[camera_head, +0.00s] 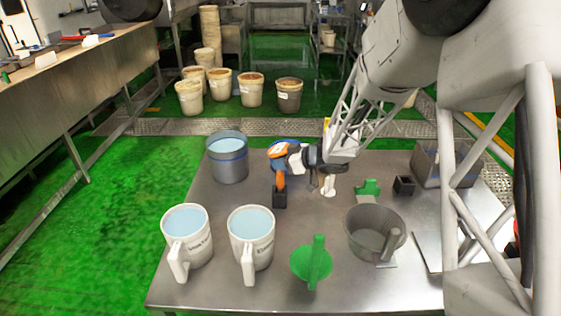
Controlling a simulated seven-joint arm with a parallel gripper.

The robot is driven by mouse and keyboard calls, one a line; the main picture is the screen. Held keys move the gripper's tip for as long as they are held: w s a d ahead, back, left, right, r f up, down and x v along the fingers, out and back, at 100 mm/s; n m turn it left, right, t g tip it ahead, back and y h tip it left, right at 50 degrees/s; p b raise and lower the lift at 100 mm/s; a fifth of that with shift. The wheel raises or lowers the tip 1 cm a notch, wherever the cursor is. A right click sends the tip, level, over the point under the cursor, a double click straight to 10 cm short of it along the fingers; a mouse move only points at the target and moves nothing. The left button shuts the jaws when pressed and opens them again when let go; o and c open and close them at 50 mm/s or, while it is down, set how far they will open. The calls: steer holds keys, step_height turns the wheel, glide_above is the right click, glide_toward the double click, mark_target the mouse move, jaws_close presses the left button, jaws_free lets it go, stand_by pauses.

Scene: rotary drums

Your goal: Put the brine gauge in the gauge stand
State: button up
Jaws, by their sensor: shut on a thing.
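A small pale upright piece (328,187), which I take to be the brine gauge, shows below the end of my arm. My gripper (326,174) is at its top and appears shut on it, partly hidden by dark parts in front. I cannot tell whether the gauge's lower end touches the table. A small black open box (404,186) stands to the right. A green block (368,188) stands between it and the gauge. I cannot tell which of these two is the gauge stand.
An orange-and-black tool (280,178) stands left of my gripper. A grey bin (428,168) is right.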

steer(key=shift+f, duration=0.1)
steer(key=o, duration=0.9)
steer(key=shift+o, duration=0.2)
steer(key=v, duration=1.2)
steer(key=shift+s, duration=0.1)
stand_by(0.5)
